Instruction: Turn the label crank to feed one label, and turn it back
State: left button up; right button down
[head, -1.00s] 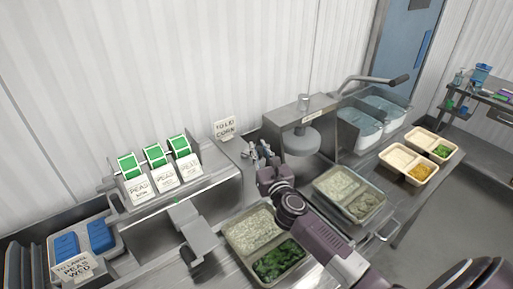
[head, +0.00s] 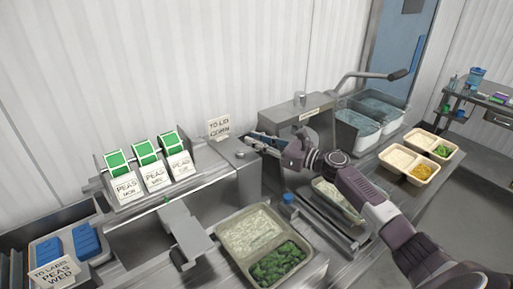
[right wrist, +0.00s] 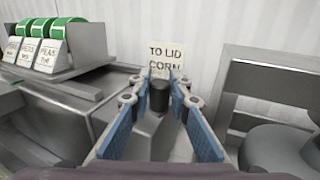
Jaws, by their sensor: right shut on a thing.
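The label machine (head: 232,187) is a steel box with three green label rolls (head: 145,150) on its sloped rack. A round hub (head: 240,154) sits on its top right corner. In the right wrist view the dark crank knob (right wrist: 159,96) stands between the two blue-padded fingers. My right gripper (head: 254,140) is shut on this knob; it also shows in the right wrist view (right wrist: 160,92). In the head view the fingers hide the knob. My left gripper is out of view.
A "TO LID CORN" card (head: 219,127) stands behind the crank. A press with a long lever (head: 350,80), bins (head: 342,150) and a filled tray (head: 412,172) are to the right. Another tray (head: 322,190) is partly under my arm.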

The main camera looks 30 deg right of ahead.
jog(key=shift+w, duration=0.1)
dwell(0.5)
jog(key=c, duration=1.8)
grip_release()
jog(key=shift+o, duration=0.2)
jog(key=v, duration=1.2)
jog(key=shift+d, duration=0.2)
jog(key=shift+w, duration=0.15)
